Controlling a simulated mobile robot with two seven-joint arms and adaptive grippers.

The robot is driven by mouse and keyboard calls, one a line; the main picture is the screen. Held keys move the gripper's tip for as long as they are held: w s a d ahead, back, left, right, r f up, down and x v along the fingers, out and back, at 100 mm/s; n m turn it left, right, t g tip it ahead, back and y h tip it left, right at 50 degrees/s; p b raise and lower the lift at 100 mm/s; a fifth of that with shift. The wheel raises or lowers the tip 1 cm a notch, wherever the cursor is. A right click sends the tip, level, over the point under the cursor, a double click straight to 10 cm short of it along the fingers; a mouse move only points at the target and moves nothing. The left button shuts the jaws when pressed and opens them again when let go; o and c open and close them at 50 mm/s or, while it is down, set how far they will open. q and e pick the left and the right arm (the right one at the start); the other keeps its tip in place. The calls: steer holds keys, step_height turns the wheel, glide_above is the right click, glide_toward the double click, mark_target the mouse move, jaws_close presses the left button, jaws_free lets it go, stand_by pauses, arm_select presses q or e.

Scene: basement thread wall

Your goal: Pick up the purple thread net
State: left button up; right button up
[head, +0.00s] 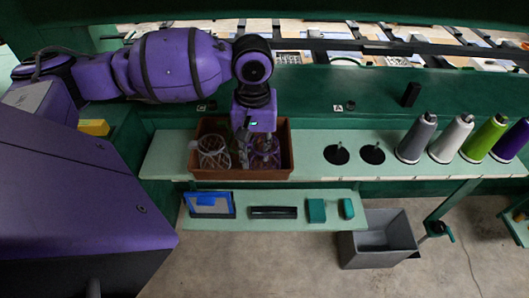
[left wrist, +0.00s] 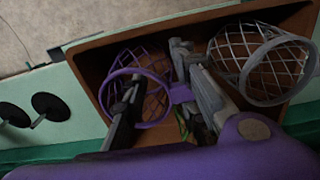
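The purple thread net (left wrist: 155,73) is a mesh cone with a round rim and a small side tab. It lies in the brown box (left wrist: 88,60), and in the head view it is partly hidden behind my gripper, at the box's right side. My left gripper (left wrist: 166,80) reaches down into the box with its fingers apart. One finger passes across the purple rim's opening, and the other is beside the tab. The rim's side and tab lie between the fingers; I cannot tell whether they touch. My right gripper is not in view.
A grey net (head: 211,152) lies in the box's left side, close to my gripper. Thread cones (head: 417,138) and two empty spindle discs (head: 337,154) stand right along the shelf. A lower shelf (head: 234,225) holds small items; a grey bin (head: 378,240) is on the floor.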

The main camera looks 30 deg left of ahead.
arm_select(q)
step_height(320, 180, down, 2)
steer(key=shift+f, duration=0.1)
jaws_close()
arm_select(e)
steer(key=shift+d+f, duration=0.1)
arm_select(q)
steer(key=shift+r, duration=0.6)
step_height(320, 180, up, 2)
steer(key=shift+r, duration=0.2)
steer(key=s+d+r+p, duration=0.2)
steer(key=s+d+r, duration=0.6)
steer(key=d, duration=0.3)
steer(key=shift+d+r+p, duration=0.25)
steer(key=shift+r+p, duration=0.05)
steer(key=shift+r, duration=0.5)
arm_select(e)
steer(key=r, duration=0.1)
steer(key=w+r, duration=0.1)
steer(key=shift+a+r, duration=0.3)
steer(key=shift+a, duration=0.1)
